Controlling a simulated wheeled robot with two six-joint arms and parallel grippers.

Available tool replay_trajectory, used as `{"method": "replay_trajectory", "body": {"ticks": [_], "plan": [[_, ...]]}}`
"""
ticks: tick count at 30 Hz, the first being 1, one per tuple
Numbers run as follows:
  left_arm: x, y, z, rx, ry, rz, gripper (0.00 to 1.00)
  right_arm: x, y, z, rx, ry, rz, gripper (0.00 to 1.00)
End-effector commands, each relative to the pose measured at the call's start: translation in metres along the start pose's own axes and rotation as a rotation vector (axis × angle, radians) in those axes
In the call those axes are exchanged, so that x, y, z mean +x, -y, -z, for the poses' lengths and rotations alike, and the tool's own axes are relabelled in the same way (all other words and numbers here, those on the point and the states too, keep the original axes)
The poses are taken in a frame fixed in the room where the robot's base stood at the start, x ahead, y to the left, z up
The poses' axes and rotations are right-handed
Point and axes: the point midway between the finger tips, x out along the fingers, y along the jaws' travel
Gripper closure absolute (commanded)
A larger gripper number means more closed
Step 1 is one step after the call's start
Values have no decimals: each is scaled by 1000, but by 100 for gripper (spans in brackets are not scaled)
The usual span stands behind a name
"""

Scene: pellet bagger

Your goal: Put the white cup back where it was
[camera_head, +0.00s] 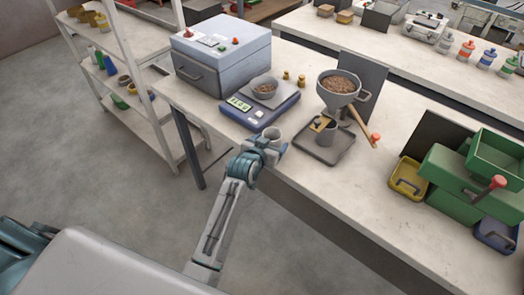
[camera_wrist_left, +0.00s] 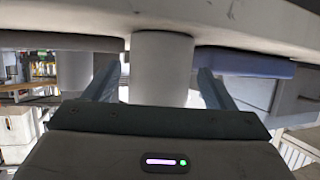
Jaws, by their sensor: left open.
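The pale, whitish cup (camera_head: 271,133) stands at the table's near edge, in front of the scale. My left gripper (camera_head: 268,147) is at this cup, its arm reaching up from below. In the left wrist view the cup (camera_wrist_left: 162,55) shows as a plain pale cylinder between the two spread fingers of my left gripper (camera_wrist_left: 157,88). The fingers are open, with gaps seen on both sides of the cup. That view looks upside down, with the table top along its upper edge. My right gripper is not in view.
A blue scale (camera_head: 258,110) holds a bowl of pellets (camera_head: 264,88). A grey box (camera_head: 220,60) stands behind left; green bins (camera_head: 452,185) stand far right.

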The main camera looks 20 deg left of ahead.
Motion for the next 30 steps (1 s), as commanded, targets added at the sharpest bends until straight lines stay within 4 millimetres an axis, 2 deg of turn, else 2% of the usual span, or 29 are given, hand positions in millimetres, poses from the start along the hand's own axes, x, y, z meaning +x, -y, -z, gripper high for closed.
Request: {"method": "replay_trajectory", "body": {"ticks": [9, 15, 19, 27, 29, 30], "plan": [[-64, 0, -2, -1, -1, 0, 23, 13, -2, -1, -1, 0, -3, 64], [-94, 0, -1, -1, -1, 0, 23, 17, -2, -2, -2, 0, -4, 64], [-102, 0, 0, -1, 0, 0, 23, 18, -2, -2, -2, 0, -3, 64], [-103, 0, -1, 0, 2, -1, 23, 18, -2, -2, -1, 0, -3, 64], [-99, 0, -9, 0, 16, -1, 23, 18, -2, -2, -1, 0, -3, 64], [-94, 0, -21, -1, 35, -1, 23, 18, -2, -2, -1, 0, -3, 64]]}}
